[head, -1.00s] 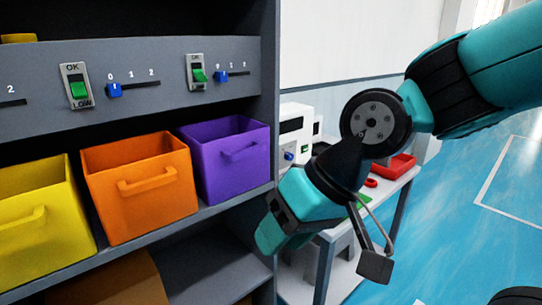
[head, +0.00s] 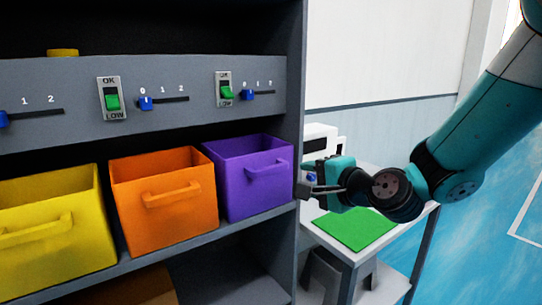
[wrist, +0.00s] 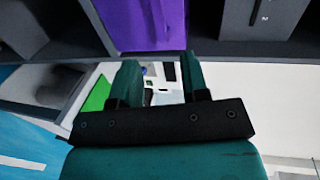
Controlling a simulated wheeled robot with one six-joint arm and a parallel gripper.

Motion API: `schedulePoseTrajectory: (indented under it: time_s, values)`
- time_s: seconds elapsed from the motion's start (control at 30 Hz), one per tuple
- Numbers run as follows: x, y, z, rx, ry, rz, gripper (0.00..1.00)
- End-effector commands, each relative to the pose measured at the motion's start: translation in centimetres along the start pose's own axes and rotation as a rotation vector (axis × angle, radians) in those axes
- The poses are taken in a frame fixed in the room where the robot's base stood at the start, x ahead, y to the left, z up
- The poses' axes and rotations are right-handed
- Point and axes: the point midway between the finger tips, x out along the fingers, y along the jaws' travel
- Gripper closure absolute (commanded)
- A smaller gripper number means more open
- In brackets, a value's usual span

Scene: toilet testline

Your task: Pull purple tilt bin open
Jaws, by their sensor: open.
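The purple tilt bin (head: 250,185) sits on the grey shelf at the right end of the bin row, with a bar handle (head: 268,170) on its front. It looks tilted forward no more than the bins beside it. In the wrist view the purple bin (wrist: 146,22) is at the top, beyond the fingers. My gripper (head: 303,186) is just right of the bin, in front of the shelf's right upright, apart from the handle. In the wrist view my gripper (wrist: 160,80) shows two spread teal fingers with nothing held between them.
The orange bin (head: 165,205) and yellow bin (head: 50,240) stand left of the purple one. A panel (head: 190,95) with switches and sliders runs above. The shelf's right upright (head: 299,120) is close to my gripper. A side table with a green mat (head: 353,229) stands behind.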

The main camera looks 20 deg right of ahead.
Motion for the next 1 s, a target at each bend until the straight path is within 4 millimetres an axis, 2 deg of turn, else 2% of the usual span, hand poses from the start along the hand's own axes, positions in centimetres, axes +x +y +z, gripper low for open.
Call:
schedulePoseTrajectory:
  time_s: [0.03,0.13,0.5,0.7,0.83,1.0]
  values:
    - [0.1,-0.6,0.0,0.006,0.003,0.009,0.59]
    - [0.4,-0.5,-0.1,0.009,0.016,0.013,0.59]
    - [8.8,-0.3,-0.1,0.002,0.011,0.008,0.59]
    - [12.5,-0.2,-0.2,0.002,0.012,0.006,0.59]
    - [14.1,0.0,-0.2,0.002,0.013,0.006,0.59]
    - [14.9,0.2,-0.3,0.003,0.014,0.006,0.59]
